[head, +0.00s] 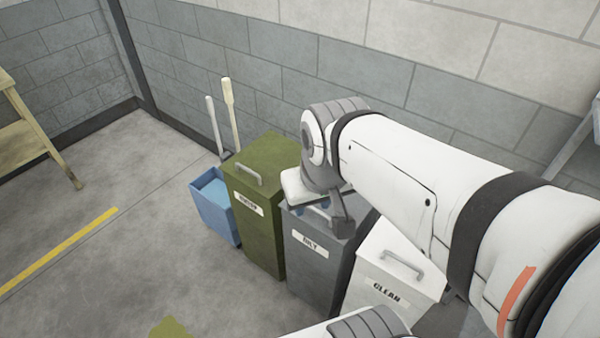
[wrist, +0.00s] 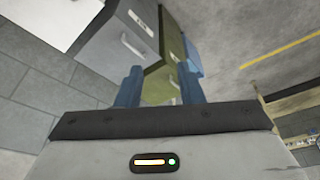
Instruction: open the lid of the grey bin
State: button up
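The grey bin (head: 318,258) stands between a green bin and a white bin, with a white label on its front. Its lid looks shut, and my arm hides much of it. In the wrist view the grey bin (wrist: 108,48) is at upper left, with its pale lid handle (wrist: 131,45) left of my fingers. My gripper (wrist: 160,70) is open, its two blue fingers apart with nothing held between them. In the head view my gripper (head: 325,209) is over the grey lid. I cannot tell whether it touches the lid.
The green bin (head: 265,215) with a lid handle is left of the grey one. The white bin (head: 400,270), labelled CLEAN, is right. A blue bucket (head: 213,215) and two upright poles stand farther left. A block wall is close behind.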

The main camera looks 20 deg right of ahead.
jog(key=w+d+f+n+g+h+b, duration=0.1)
jog(key=w+d+f+n+b, duration=0.35)
jog(key=w+f, duration=0.8)
jog(key=n+g+b, duration=0.1)
jog(key=n+b, duration=0.1)
jog(key=b, duration=0.5)
send_near(318, 211)
jog(key=shift+h, duration=0.4)
jog(key=f, duration=0.5)
jog(key=w+f, duration=0.1)
jog(key=f, duration=0.2)
jog(key=shift+d, duration=0.3)
jog(key=shift+c, duration=0.4)
grip_shut()
